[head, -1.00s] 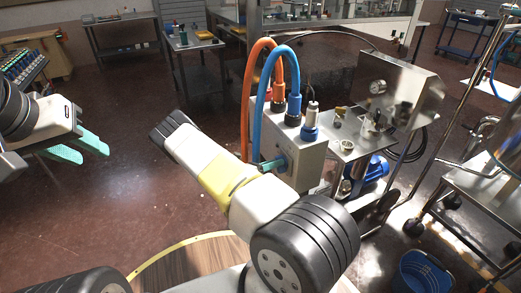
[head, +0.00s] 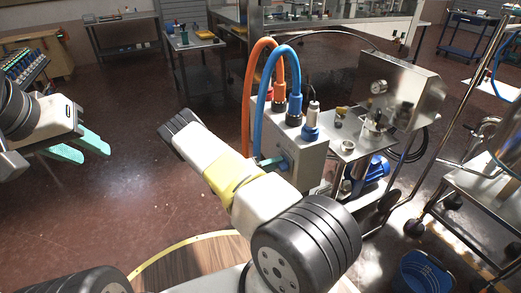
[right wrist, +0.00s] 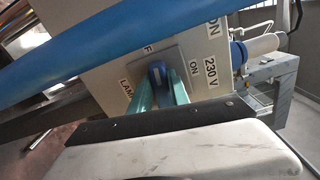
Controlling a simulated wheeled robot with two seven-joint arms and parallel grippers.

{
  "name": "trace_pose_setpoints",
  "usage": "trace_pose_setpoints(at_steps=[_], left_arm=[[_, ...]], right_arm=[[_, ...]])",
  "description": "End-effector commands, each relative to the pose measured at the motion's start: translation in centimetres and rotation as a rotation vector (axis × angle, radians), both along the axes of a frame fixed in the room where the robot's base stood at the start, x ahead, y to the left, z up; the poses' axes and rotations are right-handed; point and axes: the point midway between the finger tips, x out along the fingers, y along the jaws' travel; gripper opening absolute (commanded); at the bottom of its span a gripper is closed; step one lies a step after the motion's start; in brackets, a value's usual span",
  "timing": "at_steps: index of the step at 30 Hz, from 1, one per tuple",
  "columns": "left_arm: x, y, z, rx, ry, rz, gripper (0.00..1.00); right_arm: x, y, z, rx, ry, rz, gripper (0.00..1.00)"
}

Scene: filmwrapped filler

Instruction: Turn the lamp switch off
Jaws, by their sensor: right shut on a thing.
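The lamp switch is a blue knob (right wrist: 158,73) on a grey plate on the box front, with labels LAMP, ON and a partly hidden one ending in F. My right gripper (right wrist: 160,84) has its teal fingers on both sides of the knob and is shut on it. The knob's exact pointing direction is hard to tell. In the head view, the right gripper (head: 277,162) reaches the front of the grey switch box (head: 312,160), and its fingers partly hide the switch. My left gripper (head: 95,154) is open and empty over the floor at the left.
Orange (head: 248,95) and blue (head: 261,100) cables arch from the box top; the blue one passes close over my gripper in the wrist view. A steel cart (head: 352,150) with a metal cabinet (head: 405,92) stands behind the box. A blue bucket (head: 425,275) is at lower right. Floor at left is clear.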

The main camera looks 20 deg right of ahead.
Motion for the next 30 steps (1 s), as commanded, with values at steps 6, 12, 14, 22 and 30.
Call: trace_pose_setpoints(at_steps=[6, 12, 14, 22, 30], left_arm=[[0.00, 0.00, 0.00, 0.000, 0.000, 0.000, 0.36], [0.00, 0.00, 0.00, 0.000, 0.000, 0.000, 0.36], [0.00, 0.00, 0.00, 0.000, 0.000, 0.000, 0.36], [0.00, 0.00, 0.00, 0.000, 0.000, 0.000, 0.36], [0.00, 0.00, 0.00, 0.000, 0.000, 0.000, 0.36]], right_arm=[[0.11, 0.10, -0.17, -0.006, 0.096, 0.003, 0.00], [0.12, 0.11, -0.21, -0.009, 0.137, 0.004, 0.00], [0.12, 0.11, -0.21, -0.010, 0.143, 0.004, 0.00], [0.12, 0.12, -0.22, -0.010, 0.148, 0.004, 0.00], [0.09, 0.10, -0.23, -0.010, 0.148, 0.003, 0.44]])
